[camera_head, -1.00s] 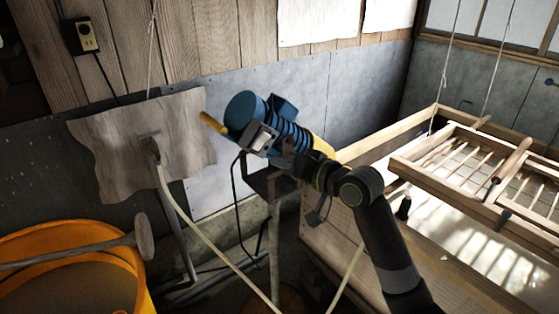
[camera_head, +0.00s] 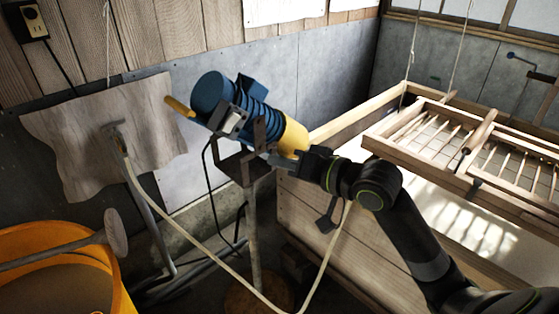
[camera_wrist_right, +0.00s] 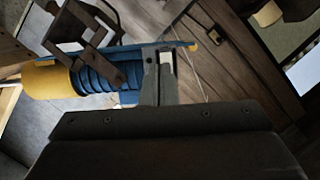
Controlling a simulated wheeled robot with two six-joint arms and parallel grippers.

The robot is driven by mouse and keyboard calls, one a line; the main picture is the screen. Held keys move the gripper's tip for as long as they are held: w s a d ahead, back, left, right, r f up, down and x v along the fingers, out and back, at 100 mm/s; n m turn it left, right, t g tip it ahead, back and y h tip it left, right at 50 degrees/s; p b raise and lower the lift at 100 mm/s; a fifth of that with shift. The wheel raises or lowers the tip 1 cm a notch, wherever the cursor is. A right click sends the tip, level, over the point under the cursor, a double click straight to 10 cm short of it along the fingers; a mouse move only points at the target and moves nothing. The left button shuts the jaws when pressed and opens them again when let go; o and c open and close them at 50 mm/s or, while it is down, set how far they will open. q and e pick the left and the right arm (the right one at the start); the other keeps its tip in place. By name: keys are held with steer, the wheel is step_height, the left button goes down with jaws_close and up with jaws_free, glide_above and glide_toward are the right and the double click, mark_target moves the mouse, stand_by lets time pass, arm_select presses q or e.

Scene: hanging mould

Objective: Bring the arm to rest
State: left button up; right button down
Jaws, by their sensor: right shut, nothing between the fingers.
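My right arm reaches in from the lower right in the head view. Its gripper (camera_head: 284,161) is shut and empty, close beside a blue and yellow motor (camera_head: 254,116) on a metal stand. I cannot tell whether the fingertips touch the motor or its bracket. In the right wrist view the shut fingers (camera_wrist_right: 158,62) point toward the blue ribbed body of the motor (camera_wrist_right: 92,78) and the dark bracket (camera_wrist_right: 88,38). My left gripper is out of view.
A wooden vat (camera_head: 317,205) stands at the right, with a hanging wooden mould frame (camera_head: 425,158) over it. An orange tub (camera_head: 108,268) is at the lower left. A wall outlet (camera_head: 34,24) is at the upper left.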

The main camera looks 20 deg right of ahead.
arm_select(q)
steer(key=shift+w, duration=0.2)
